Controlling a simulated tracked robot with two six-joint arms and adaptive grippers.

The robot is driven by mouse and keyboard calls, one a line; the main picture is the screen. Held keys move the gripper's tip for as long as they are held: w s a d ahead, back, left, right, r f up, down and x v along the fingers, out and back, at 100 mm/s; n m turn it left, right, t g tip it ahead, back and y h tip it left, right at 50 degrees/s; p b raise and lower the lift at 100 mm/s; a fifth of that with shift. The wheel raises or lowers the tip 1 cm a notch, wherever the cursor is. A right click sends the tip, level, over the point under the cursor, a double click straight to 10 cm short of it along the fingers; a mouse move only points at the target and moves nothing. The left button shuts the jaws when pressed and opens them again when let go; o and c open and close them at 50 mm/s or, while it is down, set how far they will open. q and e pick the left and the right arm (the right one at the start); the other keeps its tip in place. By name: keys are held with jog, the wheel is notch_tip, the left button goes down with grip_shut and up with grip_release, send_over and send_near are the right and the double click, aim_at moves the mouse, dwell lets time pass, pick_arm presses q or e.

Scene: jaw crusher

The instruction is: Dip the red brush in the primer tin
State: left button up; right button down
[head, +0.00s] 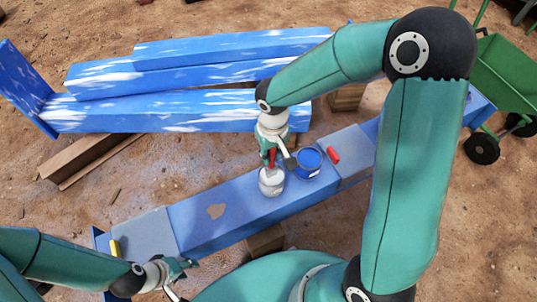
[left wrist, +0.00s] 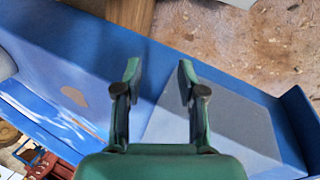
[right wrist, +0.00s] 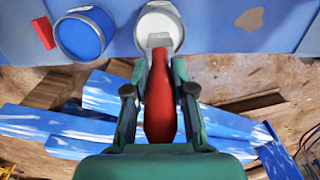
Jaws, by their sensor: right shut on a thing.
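The red brush (right wrist: 160,105) is held by its handle in my right gripper (right wrist: 153,85), which is shut on it. The brush points down in the head view (head: 271,157), over the white tin (head: 271,183). In the right wrist view its metal end overlaps the mouth of this tin (right wrist: 160,18), which has pale contents and looks like the primer tin. The bristles are hidden, so I cannot tell how deep they are. My left gripper (left wrist: 158,75) is open and empty above the near left end of the blue beam; it also shows in the head view (head: 175,272).
A tin of blue paint (head: 307,162) stands right beside the white tin on the blue beam (head: 225,205). A small red object (head: 333,155) lies on the right grey pad, a yellow one (head: 115,248) on the left. Blue-and-white painted beams (head: 190,110) lie behind. A green cart (head: 505,75) stands at right.

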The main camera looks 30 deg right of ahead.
jog(key=shift+r+p, duration=1.3)
jog(key=shift+r, duration=0.7)
jog(key=shift+r+p, duration=1.8)
jog(key=shift+r, duration=0.7)
jog(key=shift+w, duration=0.1)
